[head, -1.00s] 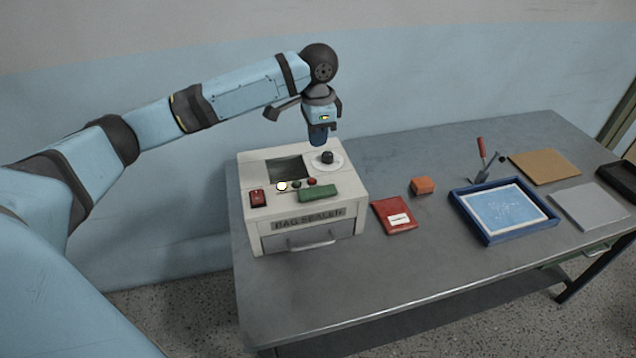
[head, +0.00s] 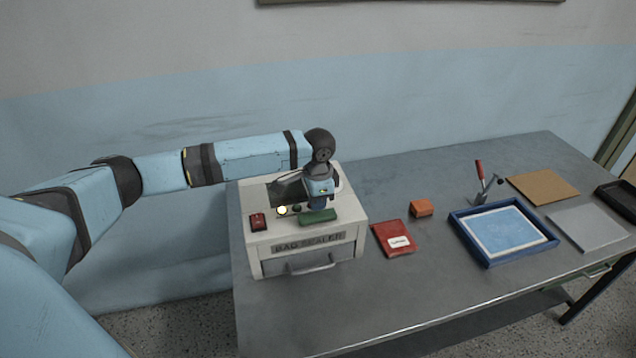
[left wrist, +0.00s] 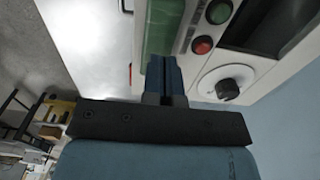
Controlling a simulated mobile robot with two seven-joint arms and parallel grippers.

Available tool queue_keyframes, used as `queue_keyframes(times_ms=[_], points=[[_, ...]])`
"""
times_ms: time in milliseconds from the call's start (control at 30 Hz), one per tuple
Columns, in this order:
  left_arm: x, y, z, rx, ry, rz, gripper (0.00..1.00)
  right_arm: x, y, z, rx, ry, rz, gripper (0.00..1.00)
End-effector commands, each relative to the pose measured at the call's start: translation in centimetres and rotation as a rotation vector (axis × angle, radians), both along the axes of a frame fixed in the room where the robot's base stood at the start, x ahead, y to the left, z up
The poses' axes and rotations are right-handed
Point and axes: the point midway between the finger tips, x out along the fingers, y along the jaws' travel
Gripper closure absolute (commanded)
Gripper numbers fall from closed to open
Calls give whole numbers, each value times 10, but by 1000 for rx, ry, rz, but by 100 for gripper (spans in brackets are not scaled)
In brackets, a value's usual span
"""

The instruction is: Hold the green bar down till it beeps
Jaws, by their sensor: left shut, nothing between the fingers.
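The green bar (head: 319,218) lies on the top front of the white bag sealer (head: 258,240). It also shows in the left wrist view (left wrist: 164,28). My right gripper is not in view.
Left of the bar is a red switch (head: 258,222). A red pouch (head: 394,238), an orange block (head: 421,208) and a blue-framed tray (head: 503,262) lie to the right on the grey table (head: 400,300). The table's front is clear.

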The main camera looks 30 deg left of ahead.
Motion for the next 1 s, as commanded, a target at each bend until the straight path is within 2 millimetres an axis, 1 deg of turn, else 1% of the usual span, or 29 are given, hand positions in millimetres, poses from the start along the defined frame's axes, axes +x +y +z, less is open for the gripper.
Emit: queue_keyframes(times_ms=[100, 200, 600, 667, 800, 1000], points=[[0, 0, -12, 0, 0, 1, 100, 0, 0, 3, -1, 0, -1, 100], [0, 0, -18, 0, 0, 0, 100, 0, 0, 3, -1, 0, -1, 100], [0, 0, -20, -1, 1, 0, 100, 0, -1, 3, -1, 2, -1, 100], [0, -1, -23, -2, 3, 1, 100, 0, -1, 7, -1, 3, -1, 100], [-1, -1, -37, -1, 5, 2, 100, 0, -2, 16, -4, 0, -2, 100], [-2, -1, -44, 0, 8, -1, 100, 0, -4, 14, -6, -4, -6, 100]])
